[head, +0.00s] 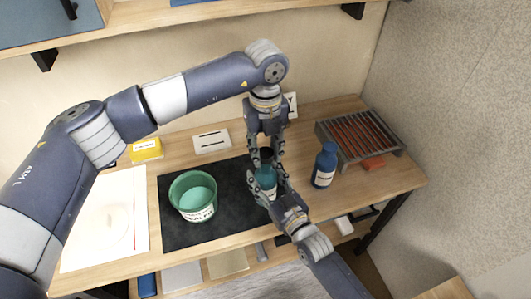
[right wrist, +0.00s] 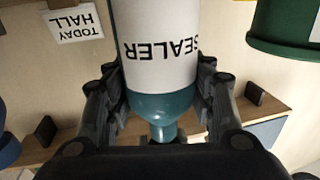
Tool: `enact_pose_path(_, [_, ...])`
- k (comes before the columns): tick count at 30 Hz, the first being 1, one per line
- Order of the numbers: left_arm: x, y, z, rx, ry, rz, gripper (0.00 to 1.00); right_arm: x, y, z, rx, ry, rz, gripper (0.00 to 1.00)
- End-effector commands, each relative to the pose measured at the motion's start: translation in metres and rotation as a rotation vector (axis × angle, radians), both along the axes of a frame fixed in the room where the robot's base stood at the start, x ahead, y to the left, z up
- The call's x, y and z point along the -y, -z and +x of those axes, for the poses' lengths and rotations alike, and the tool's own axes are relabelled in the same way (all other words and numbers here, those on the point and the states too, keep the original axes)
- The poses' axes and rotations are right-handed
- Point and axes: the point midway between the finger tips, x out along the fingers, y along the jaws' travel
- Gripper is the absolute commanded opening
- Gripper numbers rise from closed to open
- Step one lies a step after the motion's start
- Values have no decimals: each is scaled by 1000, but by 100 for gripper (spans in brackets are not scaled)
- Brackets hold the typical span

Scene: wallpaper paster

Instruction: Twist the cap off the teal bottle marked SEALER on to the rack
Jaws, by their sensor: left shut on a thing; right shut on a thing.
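The teal bottle (head: 265,183) stands upright over the right part of the black mat, and its SEALER label (right wrist: 158,48) shows upside down in the right wrist view. My right gripper (head: 270,190) is shut around the bottle's body, with a finger on each side. A dark cap (head: 266,154) is at the bottle's top. My left gripper (head: 266,157) comes down from above and is shut on the cap, its fingers partly hiding it. I cannot tell whether the cap has turned. The rack (head: 345,150), a grey frame with reddish slats, stands at the right back of the bench.
A blue bottle (head: 325,165) stands between the teal bottle and the rack. A green tub (head: 193,199) sits on the black mat (head: 178,238). A white card (head: 212,140) and yellow box (head: 146,149) are behind. Pale paper (head: 100,240) lies left.

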Motion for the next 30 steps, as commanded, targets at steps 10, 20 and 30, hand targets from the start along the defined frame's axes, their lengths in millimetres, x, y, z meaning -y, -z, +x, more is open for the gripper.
enact_pose_path(10, [0, -23, 0, -1, 1, -1, 4, 0, -1, 0, 3, 0, 1, 0])
enact_pose_path(20, [0, -23, 0, 0, 1, -1, 4, 0, -1, 0, 1, 0, 0, 74])
enact_pose_path(30, [0, -23, 0, 0, 1, -1, 4, 6, 1, -11, -1, 0, 0, 74])
